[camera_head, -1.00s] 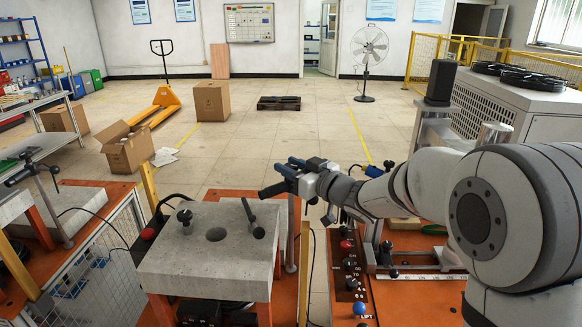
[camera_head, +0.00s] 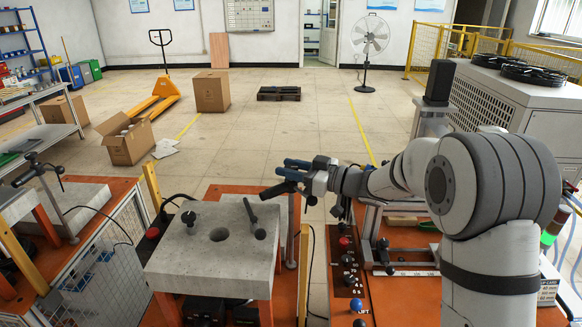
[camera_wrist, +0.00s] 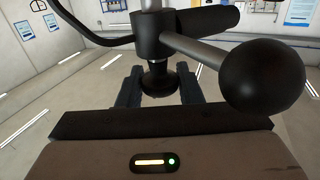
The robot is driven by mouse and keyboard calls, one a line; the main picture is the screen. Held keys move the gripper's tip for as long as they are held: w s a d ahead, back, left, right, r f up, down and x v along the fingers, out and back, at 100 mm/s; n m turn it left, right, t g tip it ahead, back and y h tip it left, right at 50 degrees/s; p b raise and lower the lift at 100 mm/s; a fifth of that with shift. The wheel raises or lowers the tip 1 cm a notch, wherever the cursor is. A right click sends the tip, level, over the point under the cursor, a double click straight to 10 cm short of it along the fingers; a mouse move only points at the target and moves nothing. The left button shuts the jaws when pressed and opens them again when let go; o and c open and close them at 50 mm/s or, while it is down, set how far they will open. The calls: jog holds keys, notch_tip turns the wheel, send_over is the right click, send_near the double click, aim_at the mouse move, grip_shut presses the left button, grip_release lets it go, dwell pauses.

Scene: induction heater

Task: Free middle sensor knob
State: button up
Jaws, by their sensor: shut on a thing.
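The middle sensor is a black cylinder (camera_head: 278,190) on an upright post behind the concrete block, with its cable trailing off. My gripper (camera_head: 293,168) is at its clamp, at the top of the post. In the wrist view a black knob (camera_wrist: 159,82) on the clamp (camera_wrist: 150,38) lies between my two fingers (camera_wrist: 159,90), which are shut on it. A larger ball-ended lever (camera_wrist: 262,80) sticks out to the right, close to the camera. The post's silver rod shows at the top. The exact finger contact is partly hidden by the clamp.
The concrete block (camera_head: 217,258) with a hole and two black-handled parts stands at front centre. Another sensor stand (camera_head: 58,200) is at left. A control panel with coloured knobs (camera_head: 350,265) lies right of the block.

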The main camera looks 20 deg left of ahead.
jog(key=o, duration=0.9)
jog(key=s+d+b, duration=0.1)
jog(key=d, duration=0.6)
jog(key=shift+d+b, duration=0.35)
jog(key=shift+b, duration=0.05)
